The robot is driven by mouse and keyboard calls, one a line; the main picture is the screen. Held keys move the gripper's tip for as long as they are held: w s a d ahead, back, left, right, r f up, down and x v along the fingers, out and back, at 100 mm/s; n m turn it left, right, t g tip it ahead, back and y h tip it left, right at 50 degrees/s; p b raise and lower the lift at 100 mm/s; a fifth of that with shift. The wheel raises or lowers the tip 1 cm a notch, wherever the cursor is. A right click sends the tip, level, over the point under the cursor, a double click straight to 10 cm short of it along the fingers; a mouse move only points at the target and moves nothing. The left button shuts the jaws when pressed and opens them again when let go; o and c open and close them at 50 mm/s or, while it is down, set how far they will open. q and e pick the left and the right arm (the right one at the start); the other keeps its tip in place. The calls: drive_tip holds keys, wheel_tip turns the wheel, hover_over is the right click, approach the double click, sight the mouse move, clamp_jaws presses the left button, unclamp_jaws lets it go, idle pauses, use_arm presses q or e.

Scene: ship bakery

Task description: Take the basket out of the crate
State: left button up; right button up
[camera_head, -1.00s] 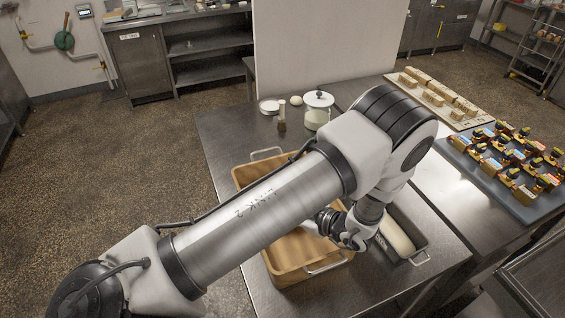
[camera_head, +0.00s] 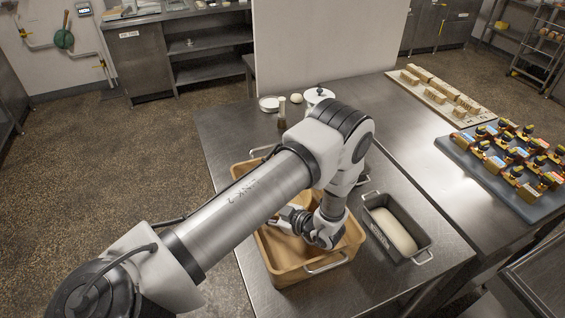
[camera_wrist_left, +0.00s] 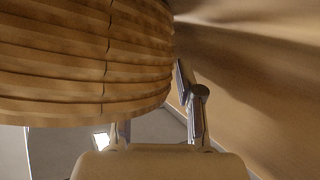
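The tan crate (camera_head: 300,274) with metal handles stands on the steel table in the head view. My left arm crosses over it and hides much of its inside. My left gripper (camera_head: 284,218) is low inside the crate. In the left wrist view the ribbed, wooden-looking basket (camera_wrist_left: 85,65) fills the upper left, and the crate's inner wall (camera_wrist_left: 255,90) is on the right. One finger of the left gripper (camera_wrist_left: 158,115) shows between basket and wall; the other is partly hidden behind the basket. The fingers look apart. I cannot tell whether they touch the basket. My right gripper is not in view.
A grey pan (camera_head: 425,240) holding a pale loaf-shaped item stands right of the crate. A lidded jar (camera_head: 318,97), a small bottle (camera_head: 281,112) and a white dish (camera_head: 270,104) stand behind. A tray of small items (camera_head: 510,190) lies further right.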

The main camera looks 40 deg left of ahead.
use_arm(q)
drive_tip(key=shift+d, duration=0.15)
clamp_jaws()
